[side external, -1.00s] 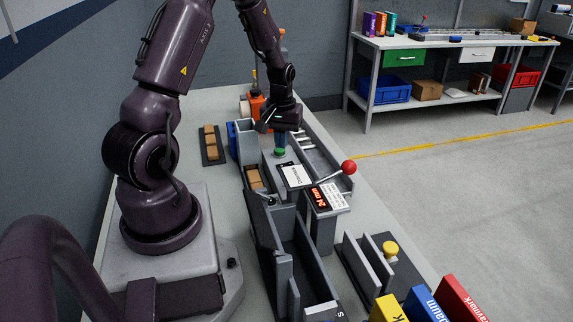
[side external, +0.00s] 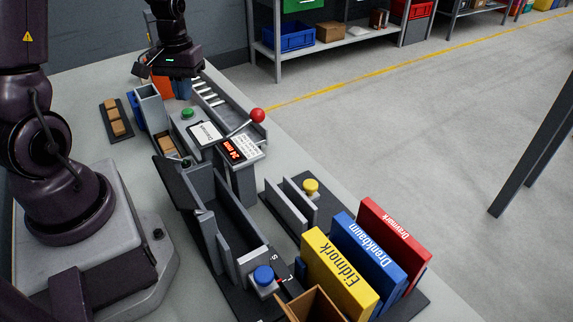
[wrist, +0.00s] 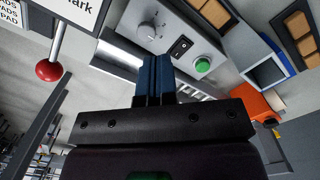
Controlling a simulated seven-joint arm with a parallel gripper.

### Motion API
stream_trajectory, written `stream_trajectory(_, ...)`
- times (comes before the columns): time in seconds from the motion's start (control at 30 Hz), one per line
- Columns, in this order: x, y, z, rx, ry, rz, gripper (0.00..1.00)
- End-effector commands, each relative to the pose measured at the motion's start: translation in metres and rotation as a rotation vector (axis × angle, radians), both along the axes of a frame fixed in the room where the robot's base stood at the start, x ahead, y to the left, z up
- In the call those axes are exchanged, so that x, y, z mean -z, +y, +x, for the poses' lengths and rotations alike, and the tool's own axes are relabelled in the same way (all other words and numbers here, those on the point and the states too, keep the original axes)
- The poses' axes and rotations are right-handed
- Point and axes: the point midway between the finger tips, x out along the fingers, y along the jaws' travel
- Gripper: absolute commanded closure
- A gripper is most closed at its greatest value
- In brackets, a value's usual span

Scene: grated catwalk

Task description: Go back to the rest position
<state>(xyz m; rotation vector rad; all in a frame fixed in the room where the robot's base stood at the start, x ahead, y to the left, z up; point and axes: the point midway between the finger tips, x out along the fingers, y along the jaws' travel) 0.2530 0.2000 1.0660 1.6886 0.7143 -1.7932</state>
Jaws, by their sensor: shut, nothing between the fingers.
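My gripper (side external: 183,94) is shut, with blue fingers pressed together and nothing between them. In the side view it hangs a little above and behind the green button (side external: 187,113) on the grey machine. In the wrist view my gripper's closed fingers (wrist: 153,62) point toward the machine panel. The green button (wrist: 202,64) shows right of them, apart from them, beside a black switch (wrist: 181,47) and a round dial (wrist: 147,31).
A lever with a red knob (side external: 257,115) rises beside a lit display (side external: 232,151). A tray of brown blocks (side external: 116,119) lies left of the machine. Yellow (side external: 338,272), blue (side external: 369,252) and red (side external: 397,237) boxes stand in front.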

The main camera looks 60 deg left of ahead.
Motion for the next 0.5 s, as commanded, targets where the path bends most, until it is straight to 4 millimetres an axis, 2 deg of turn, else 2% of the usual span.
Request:
stream_trajectory(0.03, -0.019, -0.017, 0.001, 0.062, -0.024, 0.015, 1.00)
stream_trajectory(0.2, -0.072, -0.074, -0.005, 0.270, -0.108, 0.066, 1.00)
stream_trajectory(0.4, -0.119, -0.136, -0.027, 0.509, -0.242, 0.135, 1.00)
stream_trajectory(0.5, -0.136, -0.161, -0.041, 0.611, -0.321, 0.168, 1.00)
